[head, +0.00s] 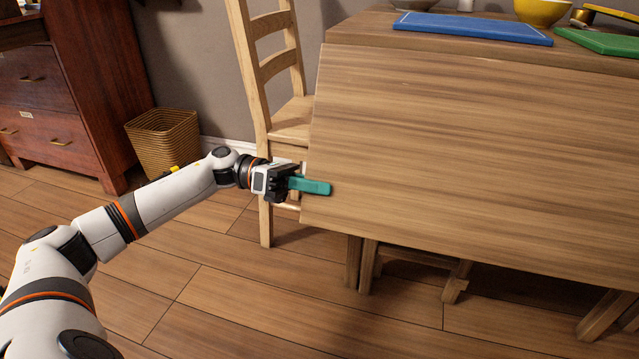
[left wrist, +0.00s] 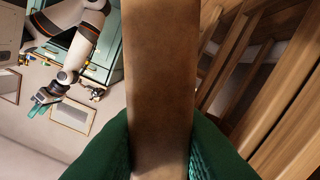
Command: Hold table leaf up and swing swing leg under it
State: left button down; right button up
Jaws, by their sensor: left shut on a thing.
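The table leaf (head: 470,150) is a wide wooden panel that slopes down toward me from the table top. My left gripper (head: 305,186) is shut on its left edge, with a teal finger lying over the upper face. In the left wrist view the leaf's edge (left wrist: 160,60) runs between the green fingers (left wrist: 160,135). Below the leaf, wooden legs and a low rail (head: 418,262) show; I cannot tell which is the swing leg. Wooden bars (left wrist: 240,60) also show under the leaf in the wrist view. My right gripper (left wrist: 45,98) is small there, apart from the leaf.
A wooden chair (head: 272,65) stands just beyond the leaf's left edge. A blue board (head: 472,28), a yellow bowl (head: 541,12) and a green board (head: 608,42) sit on the table top. A wicker basket (head: 166,143) and red-brown drawers (head: 62,90) stand left. The floor in front is clear.

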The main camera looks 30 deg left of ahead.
pick_arm(q)
jog(key=shift+s+d+r+n, duration=0.25)
jog(key=shift+s+r+n, duration=0.45)
jog(key=shift+s, duration=0.3)
jog(key=shift+s+d+r+n, duration=0.25)
jog(key=shift+s+r+n, duration=0.25)
jog(key=shift+s+r, duration=0.4)
jog(key=s+d+r+n, duration=0.1)
jog(key=s+r+n, duration=0.3)
jog(key=r, duration=0.6)
jog(key=s+d+r+n, duration=0.1)
jog(key=s+r+n, duration=0.3)
jog(key=r+n, duration=0.3)
jog(key=shift+s+r, duration=0.3)
jog(key=shift+r, duration=1.8)
jog(key=shift+d, duration=0.1)
